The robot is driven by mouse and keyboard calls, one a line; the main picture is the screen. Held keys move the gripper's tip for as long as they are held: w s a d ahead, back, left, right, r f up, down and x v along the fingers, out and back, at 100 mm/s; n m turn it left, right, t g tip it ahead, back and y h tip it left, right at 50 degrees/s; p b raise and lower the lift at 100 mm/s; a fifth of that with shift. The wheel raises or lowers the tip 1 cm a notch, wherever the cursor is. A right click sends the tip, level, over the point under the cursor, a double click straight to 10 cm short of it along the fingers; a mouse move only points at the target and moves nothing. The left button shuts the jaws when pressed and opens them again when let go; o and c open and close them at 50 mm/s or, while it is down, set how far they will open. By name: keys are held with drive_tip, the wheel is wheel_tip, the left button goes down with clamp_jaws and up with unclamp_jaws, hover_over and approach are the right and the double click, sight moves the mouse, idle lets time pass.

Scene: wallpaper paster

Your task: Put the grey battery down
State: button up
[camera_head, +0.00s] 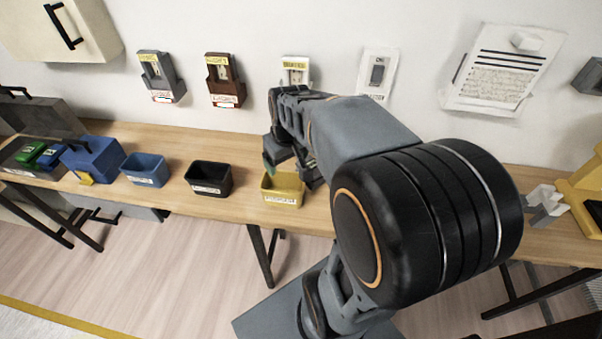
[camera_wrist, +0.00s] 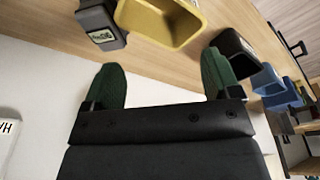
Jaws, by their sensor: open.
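The grey battery (camera_wrist: 101,24), a grey block with a small pale label, is at the top of the wrist view. It is on the wooden table, close beside the yellow bin (camera_wrist: 165,20). My gripper (camera_wrist: 161,66) is open, its two green fingers spread with nothing between them. The battery is apart from the fingers, beyond the left one in that view. In the head view my gripper (camera_head: 289,160) is just behind the yellow bin (camera_head: 283,190), partly covered by my arm. The battery is hard to make out there.
Left of the yellow bin stand a black bin (camera_head: 208,178) and a blue bin (camera_head: 145,170), then a blue case (camera_head: 94,158) and green and blue blocks. Wall holders (camera_head: 224,80) hang above the wooden table (camera_head: 172,145). Bare tabletop lies between the bins.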

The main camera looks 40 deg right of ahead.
sight(311, 164)
drive_tip(key=shift+o, duration=0.6)
drive_tip(key=w+d+f, duration=0.1)
drive_tip(key=d, duration=0.4)
drive_tip(key=w+d+f, duration=0.1)
drive_tip(key=w+d, duration=0.1)
drive_tip(key=d, duration=0.4)
drive_tip(key=shift+w+d+f+g, duration=0.2)
drive_tip(key=shift+w+f+g, duration=0.05)
drive_tip(key=shift+f+g, duration=0.15)
drive_tip(key=f, duration=0.5)
drive_tip(key=w+d+f, duration=0.1)
drive_tip(key=f, duration=0.1)
drive_tip(key=shift+f, duration=0.35)
drive_tip(key=shift+w+a+f, duration=0.1)
drive_tip(key=shift+w+f, duration=0.1)
drive_tip(key=shift+f, duration=0.85)
drive_tip(key=shift+w+f, duration=0.15)
drive_tip(key=shift+f, duration=0.85)
drive_tip(key=shift+w+a+f, duration=0.1)
drive_tip(key=shift+w+f, duration=0.1)
drive_tip(key=shift+f, duration=0.85)
drive_tip(key=shift+c, duration=0.2)
drive_tip(key=c, duration=1.2)
drive_tip(key=shift+r, duration=0.2)
drive_tip(key=shift+c, duration=0.5)
